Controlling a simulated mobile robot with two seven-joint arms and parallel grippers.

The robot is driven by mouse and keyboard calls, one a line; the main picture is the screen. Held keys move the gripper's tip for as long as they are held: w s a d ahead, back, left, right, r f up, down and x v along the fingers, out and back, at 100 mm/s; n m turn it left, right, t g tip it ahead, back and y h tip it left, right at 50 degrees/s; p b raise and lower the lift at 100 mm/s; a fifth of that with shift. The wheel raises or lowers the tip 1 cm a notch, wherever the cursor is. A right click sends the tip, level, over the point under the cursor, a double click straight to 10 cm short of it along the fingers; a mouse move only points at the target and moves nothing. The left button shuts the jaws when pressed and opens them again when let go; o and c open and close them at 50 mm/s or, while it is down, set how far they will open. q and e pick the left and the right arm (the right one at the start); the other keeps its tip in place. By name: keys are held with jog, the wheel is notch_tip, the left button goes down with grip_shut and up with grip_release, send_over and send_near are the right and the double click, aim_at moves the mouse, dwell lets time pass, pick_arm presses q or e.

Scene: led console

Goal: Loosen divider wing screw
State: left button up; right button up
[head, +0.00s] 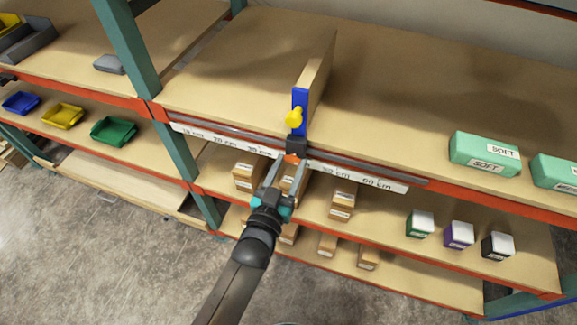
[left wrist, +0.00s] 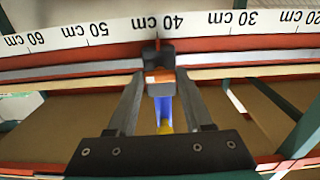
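The divider (head: 318,75) is a tan upright board on the upper shelf, with a blue bracket (head: 299,97) on its front edge. A yellow wing screw (head: 294,118) sits on that bracket; a bit of yellow also shows between my fingers in the left wrist view (left wrist: 166,126). Below the screw is a black block (head: 296,145) with an orange face, near the 40 cm mark. My left gripper (head: 287,166) is below the screw, fingers apart, with the black block (left wrist: 158,62) between or just beyond its tips. Contact with the block is unclear. My right gripper is not in view.
A white centimetre scale (head: 340,175) runs along the shelf's front edge. Green boxes (head: 485,153) stand at right on the upper shelf. Small cartons (head: 342,204) stand on the shelf below. A green post (head: 135,55) rises at left. The upper shelf beside the divider is clear.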

pick_arm(q)
jog(key=shift+o, duration=1.4)
jog(key=shift+w+d, duration=0.1)
jog(key=shift+w, duration=0.1)
jog(key=shift+o, duration=0.8)
jog(key=shift+s, duration=0.1)
jog(key=v, duration=1.5)
jog(key=shift+p, duration=0.3)
jog(key=shift+s, duration=0.1)
jog(key=s+a+f+g+y+b, duration=0.25)
jog(key=f+g, duration=0.25)
jog(key=f, duration=1.4)
jog(key=s+a+f+g+y+b, duration=0.1)
jog(key=s+a+f+g+b, duration=0.2)
jog(key=s+f, duration=0.8)
jog(key=s+a+f+n+g+y+b, duration=0.1)
jog(key=s+a+f+g+y+b, duration=0.1)
jog(key=s+a+f+g, duration=0.6)
jog(key=s+f+b, duration=0.1)
jog(key=s+f, duration=0.3)
jog(key=f, duration=0.3)
